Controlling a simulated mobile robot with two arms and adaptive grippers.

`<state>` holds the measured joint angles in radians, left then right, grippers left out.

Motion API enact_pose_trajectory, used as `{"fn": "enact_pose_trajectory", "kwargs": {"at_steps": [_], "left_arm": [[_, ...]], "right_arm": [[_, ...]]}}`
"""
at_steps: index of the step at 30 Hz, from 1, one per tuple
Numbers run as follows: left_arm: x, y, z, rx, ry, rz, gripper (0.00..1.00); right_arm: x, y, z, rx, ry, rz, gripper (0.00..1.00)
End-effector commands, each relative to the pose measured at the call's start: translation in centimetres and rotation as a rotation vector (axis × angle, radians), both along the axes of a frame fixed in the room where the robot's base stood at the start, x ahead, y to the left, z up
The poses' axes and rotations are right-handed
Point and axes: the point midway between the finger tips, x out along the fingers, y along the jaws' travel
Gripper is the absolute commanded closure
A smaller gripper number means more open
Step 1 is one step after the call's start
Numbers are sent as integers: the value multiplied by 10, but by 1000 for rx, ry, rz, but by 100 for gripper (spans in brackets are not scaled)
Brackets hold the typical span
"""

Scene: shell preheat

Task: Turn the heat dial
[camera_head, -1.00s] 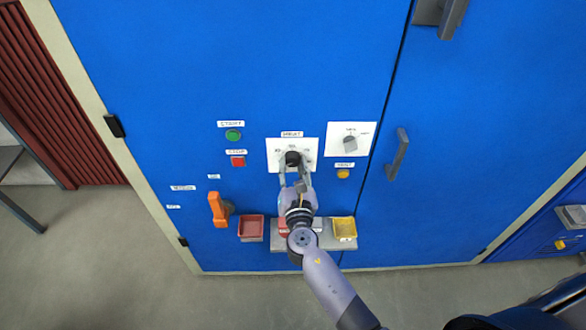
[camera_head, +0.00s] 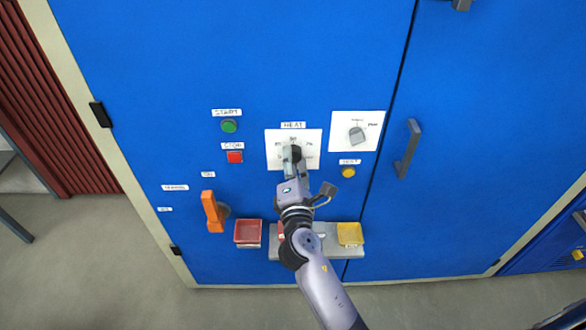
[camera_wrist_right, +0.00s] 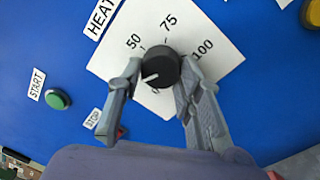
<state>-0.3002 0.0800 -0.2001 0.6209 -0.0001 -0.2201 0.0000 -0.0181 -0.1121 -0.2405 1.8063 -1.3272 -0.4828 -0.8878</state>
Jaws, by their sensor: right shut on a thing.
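The black round heat dial (camera_head: 295,153) sits on a white plate (camera_head: 275,158) under a HEAT label on the blue cabinet door. My right gripper (camera_head: 292,157) is shut on the dial, one finger on each side. In the right wrist view, the dial (camera_wrist_right: 161,70) shows a white pointer line toward the lower left, below the 50 mark. The plate there carries 50, 75 and 100; a lower mark is partly hidden by the dial and fingers. My left gripper is not in view.
A green start button (camera_head: 229,126) and red stop button (camera_head: 234,157) are left of the plate. A grey selector knob (camera_head: 357,136) and yellow button (camera_head: 348,172) are to the right. An orange handle (camera_head: 211,212), red bin (camera_head: 248,232) and yellow bin (camera_head: 350,234) are lower.

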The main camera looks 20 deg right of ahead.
Motion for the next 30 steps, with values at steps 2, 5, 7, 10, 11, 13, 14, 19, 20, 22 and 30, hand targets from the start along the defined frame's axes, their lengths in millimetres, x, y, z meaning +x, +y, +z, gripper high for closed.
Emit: {"fn": "enact_pose_trajectory", "kwargs": {"at_steps": [2,5,7,10,11,13,14,19,20,22,30], "left_arm": [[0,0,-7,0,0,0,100],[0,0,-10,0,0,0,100],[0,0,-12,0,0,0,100],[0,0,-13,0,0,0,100],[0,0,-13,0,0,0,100],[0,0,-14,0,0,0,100],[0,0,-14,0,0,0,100],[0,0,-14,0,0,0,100],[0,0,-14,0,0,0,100],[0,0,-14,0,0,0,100],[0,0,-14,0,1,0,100]], "right_arm": [[0,0,-3,40,-10,0,95],[0,0,-3,76,-19,0,95],[0,0,-3,95,-25,0,95],[0,0,-2,114,-30,0,95],[0,0,-2,117,-31,-1,95],[0,0,-1,124,-33,-1,95],[0,0,-1,126,-33,-1,95],[0,0,-1,128,-33,-1,95],[0,0,-1,128,-33,-1,95],[0,0,-1,128,-33,-1,95],[0,0,-1,127,-34,0,56]]}}
